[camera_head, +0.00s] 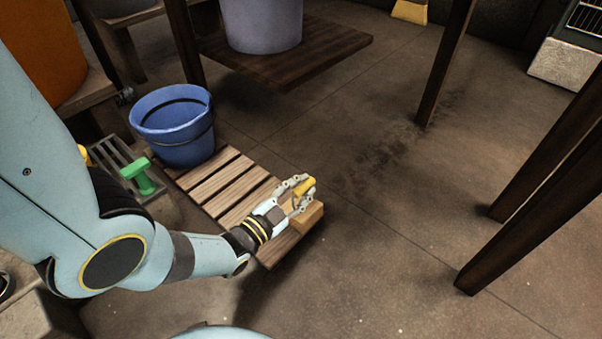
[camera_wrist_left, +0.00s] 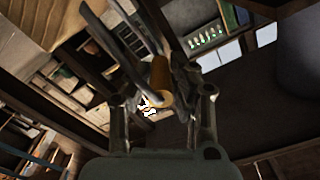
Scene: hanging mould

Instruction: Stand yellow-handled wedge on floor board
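The yellow-handled wedge (camera_head: 311,216) has a light wooden block below and a yellow handle on top. Its block is at the right end of the slatted wooden floor board (camera_head: 238,190), seemingly resting on it, block down. My left gripper (camera_head: 301,192) reaches in from the left at the handle, its fingers around it; it looks shut on the handle. In the left wrist view the yellow handle (camera_wrist_left: 161,82) shows between the fingers; the block is not clear there. My right gripper is not in view.
A blue bucket (camera_head: 178,127) stands at the far left end of the board. A green-handled tool (camera_head: 141,176) is on a grey rack (camera_head: 122,160) left of it. A dark wooden platform (camera_head: 285,62) and posts stand behind. Floor to the right is clear up to dark posts (camera_head: 535,215).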

